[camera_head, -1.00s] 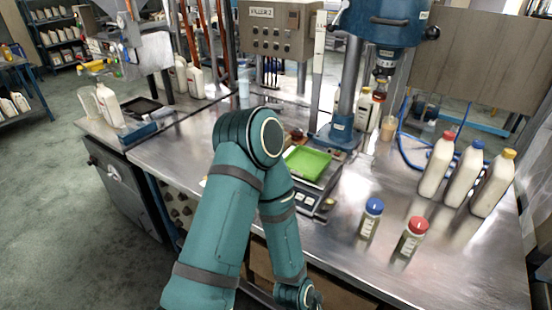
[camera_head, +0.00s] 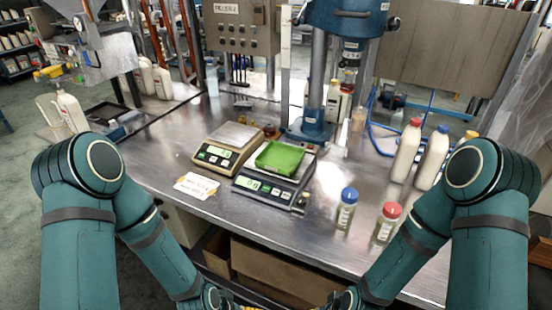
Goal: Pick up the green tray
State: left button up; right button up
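The green tray (camera_head: 279,156) lies on the pan of the right-hand digital scale (camera_head: 270,185) on the metal workbench. It is shallow, bright green, and fully visible with nothing of mine near it. My two teal arms come in from the left and right and bend down to the bottom edge, below and in front of the bench edge. Their wrists show at the bottom edge, but the grippers themselves are out of the picture.
A second scale (camera_head: 228,147) stands left of the tray. A blue-capped jar (camera_head: 346,209) and a red-capped jar (camera_head: 387,223) stand to its right, with white bottles (camera_head: 406,151) beyond. A blue filling machine (camera_head: 308,125) rises behind. An open cardboard box (camera_head: 275,272) is below.

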aim_at(277, 157)
jog(key=i+j, duration=0.15)
jog(key=j, duration=0.2)
jog(key=i+j, duration=0.15)
jog(key=j, duration=0.2)
jog(key=i+j, duration=0.1)
jog(key=j, duration=0.25)
jog(key=i+j, duration=0.15)
jog(key=j, duration=0.15)
jog(key=j+z, duration=0.15)
jog(key=z, duration=0.2)
jog(key=i+j+z, duration=0.1)
jog(key=z, duration=0.25)
jog(key=j+z, duration=0.3)
jog(key=l, duration=0.1)
